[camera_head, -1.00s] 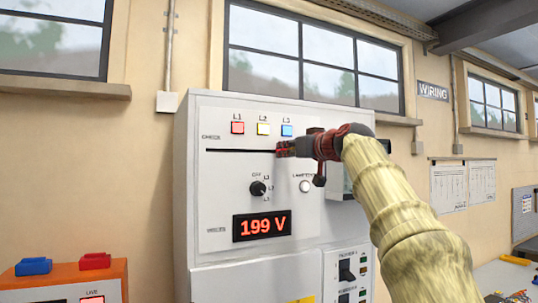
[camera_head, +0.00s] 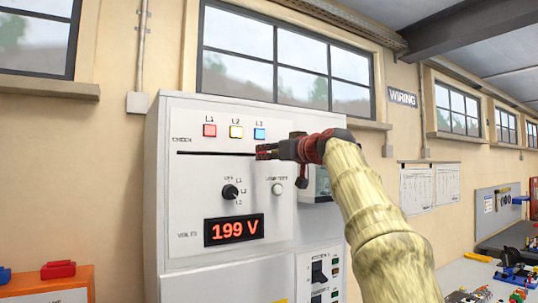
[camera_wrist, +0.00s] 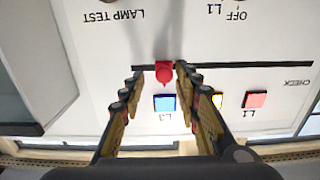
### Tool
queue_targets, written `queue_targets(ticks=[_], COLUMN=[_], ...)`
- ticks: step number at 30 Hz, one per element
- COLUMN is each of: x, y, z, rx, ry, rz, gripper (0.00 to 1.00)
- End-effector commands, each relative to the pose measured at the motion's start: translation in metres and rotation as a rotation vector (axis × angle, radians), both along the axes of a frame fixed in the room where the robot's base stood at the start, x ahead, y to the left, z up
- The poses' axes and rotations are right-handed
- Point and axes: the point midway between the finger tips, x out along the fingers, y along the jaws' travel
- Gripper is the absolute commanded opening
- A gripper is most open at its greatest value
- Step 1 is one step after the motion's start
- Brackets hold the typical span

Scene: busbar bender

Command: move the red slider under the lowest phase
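The red slider (camera_wrist: 164,73) sits on the dark horizontal slot (camera_wrist: 225,66) in the white panel. The wrist view is upside down, and there the slider lines up with the blue L3 lamp (camera_wrist: 164,102). My gripper (camera_wrist: 160,72) is open, with one fingertip on each side of the slider and small gaps showing. The red L1 lamp (camera_head: 209,130) and yellow L2 lamp (camera_head: 236,132) are further left. The voltmeter (camera_head: 234,229) reads 199 V.
A black selector knob (camera_head: 230,191) marked OFF, L1, L2 and L3 is below the slot. A white lamp test button (camera_head: 277,188) is just below my gripper. The slot (camera_head: 210,153) left of my gripper is clear.

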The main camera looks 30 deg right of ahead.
Motion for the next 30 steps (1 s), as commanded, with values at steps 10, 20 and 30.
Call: queue_targets(ticks=[10, 20, 30], x=[-0.001, -0.040, -0.099], y=[0.001, 0.000, -0.001], z=[-0.001, 0.000, -0.001], rx=[0.001, 0.000, 0.002], ry=[0.002, 0.001, 0.001], rz=[0.002, -0.001, -0.002], gripper=[0.35, 0.35, 0.35])
